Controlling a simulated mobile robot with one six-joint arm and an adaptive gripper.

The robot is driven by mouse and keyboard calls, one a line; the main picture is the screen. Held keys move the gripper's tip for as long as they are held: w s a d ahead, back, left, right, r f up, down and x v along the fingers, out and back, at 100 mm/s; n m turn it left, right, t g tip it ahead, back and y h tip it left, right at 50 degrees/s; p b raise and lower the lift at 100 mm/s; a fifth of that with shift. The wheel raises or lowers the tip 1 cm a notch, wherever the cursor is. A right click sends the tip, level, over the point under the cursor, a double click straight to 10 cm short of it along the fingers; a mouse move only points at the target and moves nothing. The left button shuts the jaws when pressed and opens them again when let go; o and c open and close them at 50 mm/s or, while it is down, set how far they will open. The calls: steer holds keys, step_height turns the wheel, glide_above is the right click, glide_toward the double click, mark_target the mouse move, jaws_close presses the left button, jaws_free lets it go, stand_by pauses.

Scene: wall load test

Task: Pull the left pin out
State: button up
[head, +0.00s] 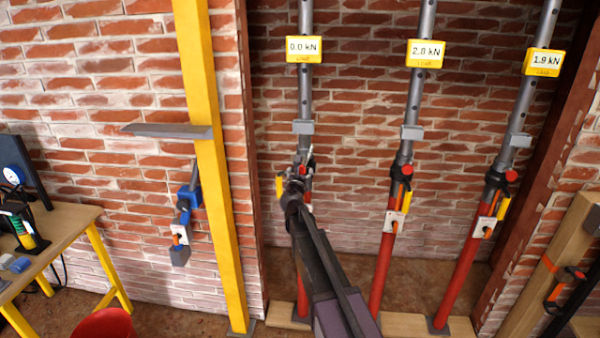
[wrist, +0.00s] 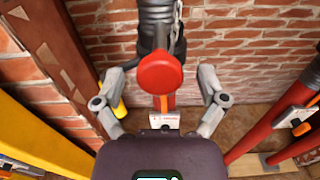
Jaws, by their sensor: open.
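The left prop (head: 305,95) is a grey tube over a red tube, and its yellow gauge (head: 304,49) reads 0.0 kN. The left pin's round red head (wrist: 160,72) faces the wrist camera, on the front of the dark collar. A chain hangs beside it. In the wrist view my gripper (wrist: 162,88) is open, with one finger on each side of the red head and visible gaps between. In the head view my gripper (head: 300,165) is at the left prop's collar and hides most of it; a bit of red (head: 303,171) shows between the fingers.
The middle prop (head: 414,95) and right prop (head: 525,105) stand to the right, with gauges showing nonzero loads. A yellow post (head: 213,170) with a grey plate (head: 170,131) stands to the left. A workbench (head: 60,232) and a red bucket (head: 104,326) are at the far left.

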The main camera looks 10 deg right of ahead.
steer(key=v, duration=1.2)
stand_by(0.3)
steer(key=s+d+f+m+g+h+p, duration=0.1)
steer(key=s+d+f+m+g, duration=0.4)
steer(key=m, duration=0.5)
steer(key=s+d+f+m+g+h+p, duration=0.1)
steer(key=s+d+f+m+g, duration=0.3)
steer(key=s+m, duration=0.45)
steer(key=s+a+f+m+g+y+p, duration=0.1)
steer(key=s+a+f+m+g+y, duration=0.1)
steer(key=s+m, duration=0.5)
steer(key=s+a+f+m+g+y+p, duration=0.1)
steer(key=s+a+f+m+g+y, duration=0.2)
steer(key=s+a+m+g+y, duration=0.1)
steer(key=s+m+g+y, duration=0.1)
steer(key=s+m+g, duration=0.1)
steer(key=s+m, duration=0.1)
steer(key=shift+a+f+y, duration=0.25)
steer(key=shift+a+y, duration=0.05)
